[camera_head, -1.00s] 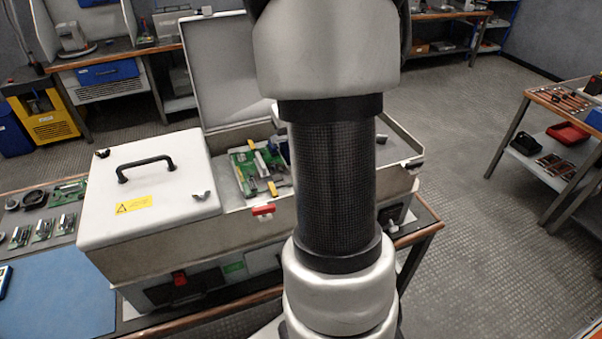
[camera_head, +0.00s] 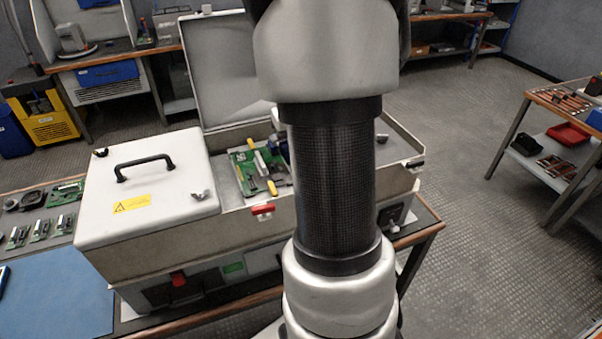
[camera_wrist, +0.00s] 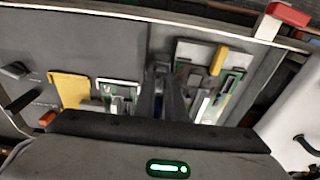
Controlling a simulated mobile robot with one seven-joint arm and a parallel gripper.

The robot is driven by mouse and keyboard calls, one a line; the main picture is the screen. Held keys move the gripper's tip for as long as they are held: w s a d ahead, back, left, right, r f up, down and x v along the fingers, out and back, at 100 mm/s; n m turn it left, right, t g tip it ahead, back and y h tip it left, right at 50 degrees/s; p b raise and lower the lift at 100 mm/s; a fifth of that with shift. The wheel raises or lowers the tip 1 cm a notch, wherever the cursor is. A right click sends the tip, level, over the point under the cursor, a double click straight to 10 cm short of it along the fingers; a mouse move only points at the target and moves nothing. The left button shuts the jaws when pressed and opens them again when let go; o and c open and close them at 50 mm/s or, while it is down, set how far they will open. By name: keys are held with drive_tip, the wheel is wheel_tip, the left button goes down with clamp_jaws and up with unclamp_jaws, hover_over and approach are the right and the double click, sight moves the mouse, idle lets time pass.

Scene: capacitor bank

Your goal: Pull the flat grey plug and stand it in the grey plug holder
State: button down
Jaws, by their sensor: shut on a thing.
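My gripper (camera_wrist: 162,98) is seen from behind in the wrist view, its dark fingers close together over the inside of the open case. It is shut on a narrow grey piece that looks like the flat grey plug, mostly hidden between the fingers. In the head view my arm hides the fingers and the plug. A green circuit board (camera_head: 252,172) with yellow levers lies in the open case left of my arm; boards also show beside the fingers in the wrist view (camera_wrist: 232,95). I cannot make out the grey plug holder.
The case (camera_head: 190,238) has a closed white lid section with a black handle (camera_head: 145,165) on the left and a raised lid (camera_head: 222,70) behind. A red latch (camera_head: 263,209) is on its front edge.

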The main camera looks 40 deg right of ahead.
drive_tip(key=shift+f, duration=0.1)
drive_tip(key=c, duration=1.7)
unclamp_jaws()
drive_tip(key=shift+c, duration=0.2)
wheel_tip(320, 180, up, 17)
drive_tip(key=s+p, duration=0.2)
drive_tip(key=shift+a+r, duration=0.2)
drive_tip(key=shift+a, duration=0.2)
drive_tip(key=shift+s, duration=0.1)
